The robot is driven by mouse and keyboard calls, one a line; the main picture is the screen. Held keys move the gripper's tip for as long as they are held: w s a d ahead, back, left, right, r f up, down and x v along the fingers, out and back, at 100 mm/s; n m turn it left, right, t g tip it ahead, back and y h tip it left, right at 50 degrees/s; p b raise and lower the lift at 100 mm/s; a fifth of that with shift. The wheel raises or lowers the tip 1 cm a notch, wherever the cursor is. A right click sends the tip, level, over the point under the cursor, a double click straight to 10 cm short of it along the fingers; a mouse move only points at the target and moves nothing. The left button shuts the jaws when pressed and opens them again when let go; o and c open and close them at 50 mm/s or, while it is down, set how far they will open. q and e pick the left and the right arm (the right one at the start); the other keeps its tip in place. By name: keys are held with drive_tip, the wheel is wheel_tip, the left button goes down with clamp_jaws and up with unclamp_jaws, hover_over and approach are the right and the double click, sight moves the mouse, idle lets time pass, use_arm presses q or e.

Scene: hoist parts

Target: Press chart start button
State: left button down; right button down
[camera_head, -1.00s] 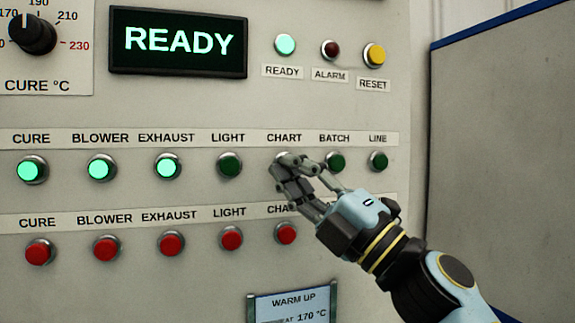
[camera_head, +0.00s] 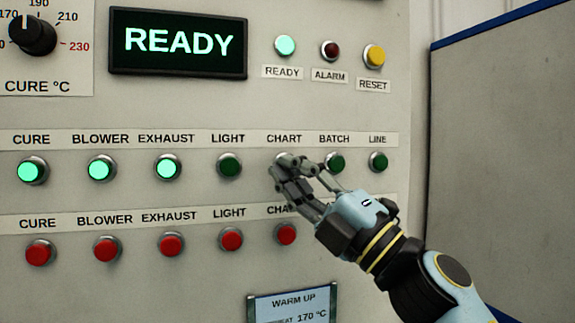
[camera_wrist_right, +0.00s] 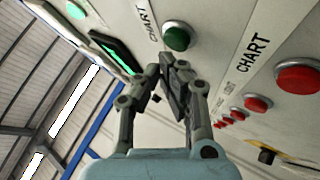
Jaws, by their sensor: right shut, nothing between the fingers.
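The green chart start button (camera_wrist_right: 177,37) shows in the right wrist view under a CHART label, dark green and unlit. In the head view my right gripper (camera_head: 284,168) covers almost all of it, below the upper CHART label (camera_head: 284,139). My right gripper is shut and empty, with its fingertips (camera_wrist_right: 167,64) just short of or at the button's edge; I cannot tell whether they touch it. The red chart button (camera_head: 286,234) sits below, partly beside my fingers. My left gripper is not in view.
Unlit green batch (camera_head: 336,162) and line (camera_head: 378,161) buttons lie to the right, the light button (camera_head: 229,164) to the left. Cure, blower and exhaust (camera_head: 167,166) glow green. The display (camera_head: 178,41) reads READY. A grey board (camera_head: 505,150) stands at right.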

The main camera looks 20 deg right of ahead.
drive_tip(key=shift+w, duration=0.25)
drive_tip(key=shift+w, duration=0.45)
idle(0.6)
idle(0.4)
drive_tip(key=shift+s+p, duration=0.4)
drive_tip(key=shift+s, duration=0.5)
drive_tip(key=s+p, duration=0.1)
drive_tip(key=s, duration=0.4)
drive_tip(key=shift+d, duration=0.1)
